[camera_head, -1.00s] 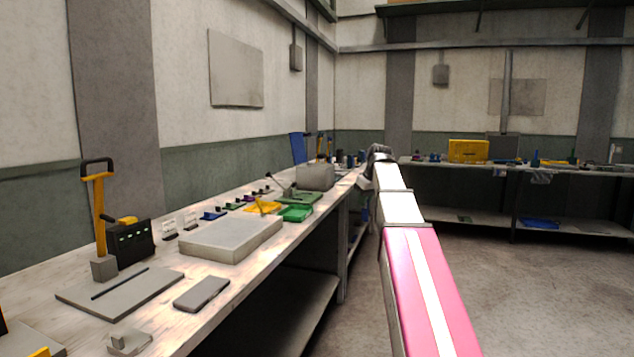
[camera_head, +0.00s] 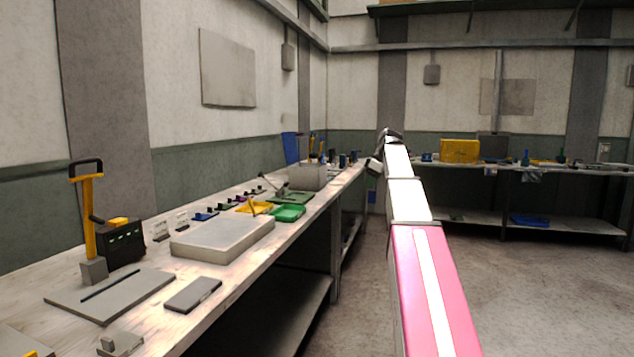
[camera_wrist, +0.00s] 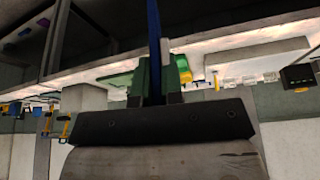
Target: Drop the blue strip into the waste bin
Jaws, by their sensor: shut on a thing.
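My gripper (camera_wrist: 155,72) is shut on the blue strip (camera_wrist: 153,28), which stands out from between the fingers toward the top of the wrist view. In the head view my gripper (camera_head: 374,166) is at the far end of the outstretched arm, near the bench's far right edge. A small blue patch shows just below it there; I cannot tell for certain that it is the strip. I cannot make out a waste bin in either view.
The long workbench (camera_head: 236,290) runs along the left, with a pale block (camera_head: 222,239), a green tray (camera_head: 288,213), a yellow tray (camera_head: 262,208) and a grey box (camera_head: 307,177). A second bench (camera_head: 470,214) stands at the back. Open floor (camera_head: 560,285) lies to the right.

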